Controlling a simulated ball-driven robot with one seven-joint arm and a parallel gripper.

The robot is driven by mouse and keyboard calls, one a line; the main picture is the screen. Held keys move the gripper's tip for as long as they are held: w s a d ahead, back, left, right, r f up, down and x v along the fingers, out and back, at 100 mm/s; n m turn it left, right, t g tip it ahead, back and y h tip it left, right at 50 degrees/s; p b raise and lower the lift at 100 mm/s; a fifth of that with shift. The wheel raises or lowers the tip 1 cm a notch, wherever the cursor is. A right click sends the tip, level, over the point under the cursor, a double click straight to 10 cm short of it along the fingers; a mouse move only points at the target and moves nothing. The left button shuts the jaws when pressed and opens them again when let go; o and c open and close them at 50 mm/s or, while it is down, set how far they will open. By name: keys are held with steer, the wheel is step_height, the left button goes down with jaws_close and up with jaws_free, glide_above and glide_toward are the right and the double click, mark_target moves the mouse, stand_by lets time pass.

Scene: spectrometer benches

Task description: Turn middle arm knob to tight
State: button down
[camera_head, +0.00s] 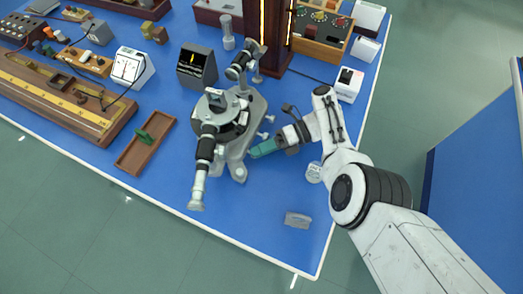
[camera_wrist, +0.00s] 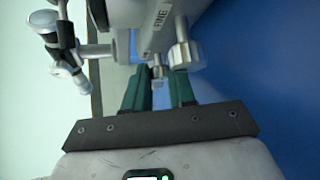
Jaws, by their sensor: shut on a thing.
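The spectrometer (camera_head: 222,122) stands on the blue bench, with a grey base, a round centre table and black-and-white tubes. Several small metal knobs stick out from its right side, one of them a side knob (camera_head: 262,136). My gripper (camera_head: 258,150) reaches in from the right, its green fingers low beside the spectrometer's base. In the wrist view the two green fingers (camera_wrist: 158,82) stand around a small metal knob (camera_wrist: 158,71) and are shut on it. A larger pale knob (camera_wrist: 186,55) is just right of it, by an arm marked FINE (camera_wrist: 160,18). The knob's tightness cannot be told.
A brown tray (camera_head: 133,160) with a green item lies left of the spectrometer. Dark and white instruments (camera_head: 130,66) stand behind. The bench front is mostly clear.

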stand_by(0.5)
steer(key=c, duration=0.9)
jaws_free()
steer(key=shift+c, duration=0.2)
steer(key=b+v, duration=0.3)
steer(key=v, duration=0.7)
steer(key=shift+w+d+f, duration=0.1)
steer(key=shift+f, duration=0.1)
steer(key=shift+w+d+r, duration=0.1)
steer(key=shift+d+r, duration=0.05)
steer(key=shift+d, duration=0.15)
